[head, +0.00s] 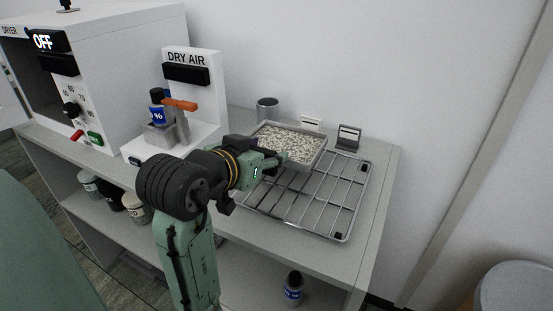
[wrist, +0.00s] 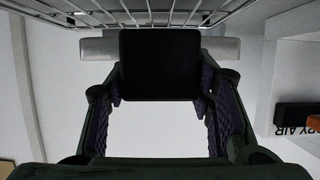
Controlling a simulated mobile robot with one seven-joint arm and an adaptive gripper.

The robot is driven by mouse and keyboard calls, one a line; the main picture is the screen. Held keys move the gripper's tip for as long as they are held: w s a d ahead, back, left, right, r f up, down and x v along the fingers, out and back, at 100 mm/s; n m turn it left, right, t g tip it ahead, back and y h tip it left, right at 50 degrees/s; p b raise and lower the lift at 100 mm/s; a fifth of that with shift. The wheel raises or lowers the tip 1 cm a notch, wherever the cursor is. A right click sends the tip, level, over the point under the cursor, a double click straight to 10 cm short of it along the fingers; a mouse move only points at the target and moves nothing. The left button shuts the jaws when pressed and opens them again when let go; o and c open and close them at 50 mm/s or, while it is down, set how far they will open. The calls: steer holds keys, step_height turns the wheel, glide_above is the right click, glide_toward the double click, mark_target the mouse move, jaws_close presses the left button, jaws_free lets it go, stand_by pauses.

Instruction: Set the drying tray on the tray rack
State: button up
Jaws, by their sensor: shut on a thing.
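The drying tray (head: 321,158) is a shallow grey tray full of pale speckled grains. It is level over the back left part of the wire tray rack (head: 343,220); I cannot tell whether it touches the wires. My gripper (head: 277,160) is shut on the tray's near left side. In the wrist view, a black block (wrist: 160,65) sits between my fingers (wrist: 160,100), with pale strips either side of it; the rack wires (wrist: 170,17) cross the top. The grains do not show there, and the fingertips are partly hidden by the block.
The rack stands on a grey bench (head: 380,185) against a white wall. A metal cup (head: 267,108) and small label stands (head: 348,137) are behind the tray. The DRY AIR unit (head: 195,90), with a blue-labelled bottle (head: 157,108), and the dryer (head: 125,70) stand left.

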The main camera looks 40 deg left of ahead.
steer(key=shift+w+d, duration=0.25)
steer(key=shift+w, duration=0.5)
steer(key=f, duration=0.1)
steer(key=w+f, duration=0.1)
steer(key=f, duration=0.1)
steer(key=shift+d+f+p, duration=0.15)
steer(key=shift+p, duration=0.25)
steer(key=shift+f, duration=0.2)
steer(key=shift+f, duration=0.15)
steer(key=o, duration=1.4)
